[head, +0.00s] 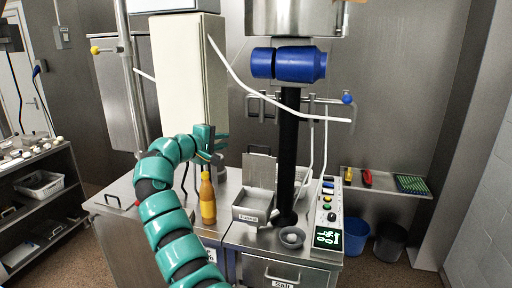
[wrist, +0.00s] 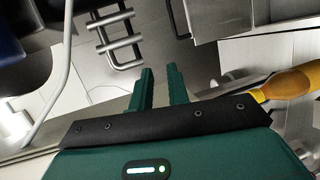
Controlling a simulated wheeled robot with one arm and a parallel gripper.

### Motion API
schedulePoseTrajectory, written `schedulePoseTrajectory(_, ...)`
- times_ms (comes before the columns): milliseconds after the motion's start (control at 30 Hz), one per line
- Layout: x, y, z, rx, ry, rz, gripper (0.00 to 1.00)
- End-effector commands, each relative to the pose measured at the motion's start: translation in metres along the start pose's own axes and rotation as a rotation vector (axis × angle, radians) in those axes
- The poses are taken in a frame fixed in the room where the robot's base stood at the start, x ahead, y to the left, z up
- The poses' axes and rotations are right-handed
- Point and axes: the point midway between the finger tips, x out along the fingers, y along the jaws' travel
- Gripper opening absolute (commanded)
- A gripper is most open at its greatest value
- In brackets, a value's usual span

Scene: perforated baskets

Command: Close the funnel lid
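The funnel (head: 254,211) is a grey metal box with a white label, standing on the counter in the middle of the head view. Its lid (head: 260,170) is a flat grey plate standing up at the back of the box, so the funnel is open. My gripper (head: 217,149) is left of the lid and a little above it, apart from it. In the wrist view the two green fingers (wrist: 159,78) are parted by a narrow gap with nothing between them. I cannot pick out the lid with certainty in the wrist view.
A yellow-brown bottle (head: 208,200) stands left of the funnel, below my gripper; it also shows in the wrist view (wrist: 291,84). A black column (head: 288,150) rises right of the funnel under a blue motor (head: 290,64). A control panel (head: 327,215) and a small bowl (head: 292,237) are farther right.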

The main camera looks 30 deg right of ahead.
Motion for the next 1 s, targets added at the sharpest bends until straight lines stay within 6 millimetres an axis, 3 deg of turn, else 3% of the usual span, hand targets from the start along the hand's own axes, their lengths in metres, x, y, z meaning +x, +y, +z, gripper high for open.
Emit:
schedulePoseTrajectory(133, 0.003, -0.019, 0.021, -0.055, -0.082, -0.082, 0.17)
schedulePoseTrajectory(367, 0.018, -0.020, 0.024, -0.088, -0.087, -0.089, 0.17)
schedulePoseTrajectory(1000, 0.132, -0.027, 0.033, -0.086, -0.084, -0.087, 0.17)
